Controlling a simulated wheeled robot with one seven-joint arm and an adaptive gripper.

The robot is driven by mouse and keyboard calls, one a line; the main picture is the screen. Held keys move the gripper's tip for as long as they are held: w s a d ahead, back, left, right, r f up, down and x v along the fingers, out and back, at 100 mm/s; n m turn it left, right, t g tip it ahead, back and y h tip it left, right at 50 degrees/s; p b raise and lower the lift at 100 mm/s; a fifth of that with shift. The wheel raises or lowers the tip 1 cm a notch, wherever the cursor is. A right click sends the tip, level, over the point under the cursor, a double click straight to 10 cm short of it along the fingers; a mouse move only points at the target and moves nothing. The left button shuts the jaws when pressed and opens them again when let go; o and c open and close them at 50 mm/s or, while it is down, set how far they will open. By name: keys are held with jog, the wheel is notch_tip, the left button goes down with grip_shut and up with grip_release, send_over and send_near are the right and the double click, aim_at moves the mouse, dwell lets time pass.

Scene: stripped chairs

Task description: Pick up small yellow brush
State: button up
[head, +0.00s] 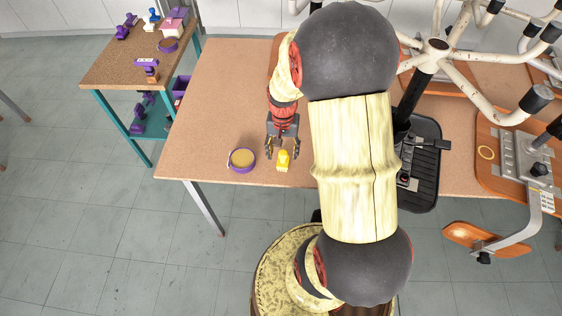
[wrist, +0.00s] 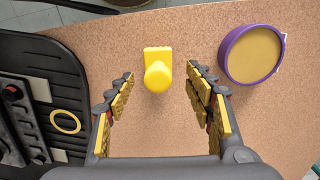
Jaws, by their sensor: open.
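The small yellow brush (head: 283,161) lies on the brown table near its front edge, just beyond my fingertips in the head view. In the wrist view the yellow brush (wrist: 157,71) shows a rounded knob on a flat rectangular part, centred ahead of the gap between my fingers. My gripper (head: 283,150) is open and empty, its fingers spread wider than the brush. In the wrist view my gripper (wrist: 160,87) has one finger on each side of the gap, neither touching the brush.
A purple-rimmed round dish (head: 242,159) sits left of the brush; the dish (wrist: 252,54) is right in the wrist view. A black tray (head: 421,165) lies to the right, with chair parts (head: 520,165) beyond. A side table (head: 118,68) holds purple items.

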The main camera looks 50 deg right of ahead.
aim_at(283, 160)
jog(key=f+b, duration=0.1)
jog(key=f, duration=0.1)
jog(key=f+b, duration=0.1)
jog(key=f, duration=0.2)
jog(key=shift+s+a, duration=0.15)
jog(key=shift+s, duration=0.05)
jog(key=shift+r, duration=0.15)
jog(key=shift+c, duration=0.5)
jog(key=c, duration=1.1)
jog(key=shift+c, duration=0.5)
jog(key=shift+r, duration=0.1)
